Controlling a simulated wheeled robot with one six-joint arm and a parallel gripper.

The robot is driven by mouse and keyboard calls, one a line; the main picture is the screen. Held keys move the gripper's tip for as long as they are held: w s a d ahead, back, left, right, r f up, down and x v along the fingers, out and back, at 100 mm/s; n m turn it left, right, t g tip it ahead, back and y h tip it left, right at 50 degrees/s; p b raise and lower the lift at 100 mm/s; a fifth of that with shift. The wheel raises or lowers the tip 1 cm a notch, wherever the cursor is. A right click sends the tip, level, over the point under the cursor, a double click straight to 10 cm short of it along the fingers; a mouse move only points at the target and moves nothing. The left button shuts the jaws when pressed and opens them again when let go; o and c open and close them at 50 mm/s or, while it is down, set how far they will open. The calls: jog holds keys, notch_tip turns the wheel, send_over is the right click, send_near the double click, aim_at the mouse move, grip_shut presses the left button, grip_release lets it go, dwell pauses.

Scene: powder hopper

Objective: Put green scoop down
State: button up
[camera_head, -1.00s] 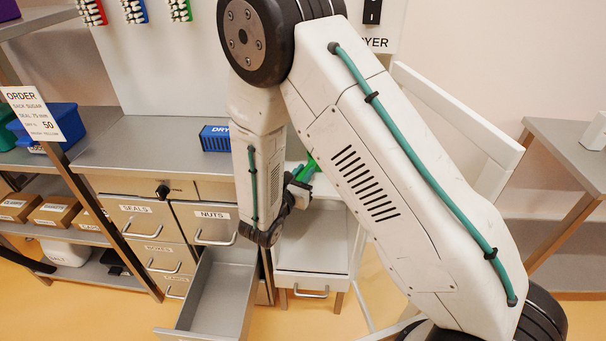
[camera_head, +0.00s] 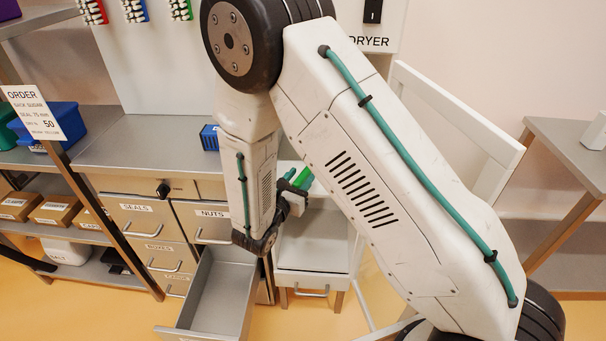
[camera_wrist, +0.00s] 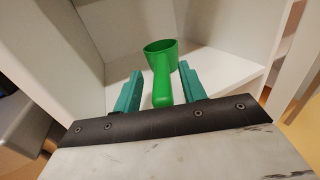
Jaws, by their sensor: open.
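The green scoop (camera_wrist: 161,88) shows in the wrist view, its handle pointing toward my gripper and its open bowl away from it. My gripper (camera_wrist: 160,70) is open, with one teal finger on each side of the scoop's handle and a visible gap on both sides. A white surface with white walls lies beyond the scoop; I cannot tell whether the scoop rests on it. In the head view, my gripper (camera_head: 294,187) is partly hidden by my arm, and only a small piece of the green scoop (camera_head: 304,177) shows beside it.
An open, empty drawer (camera_head: 212,292) juts out below the steel counter (camera_head: 150,143), left of the white unit (camera_head: 312,256). A blue box (camera_head: 209,138) stands on the counter, partly hidden by my arm. A grey table (camera_head: 570,140) stands at the right.

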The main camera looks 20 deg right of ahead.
jog(key=v, duration=0.9)
jog(key=shift+s+a, duration=0.15)
jog(key=shift+s, duration=0.05)
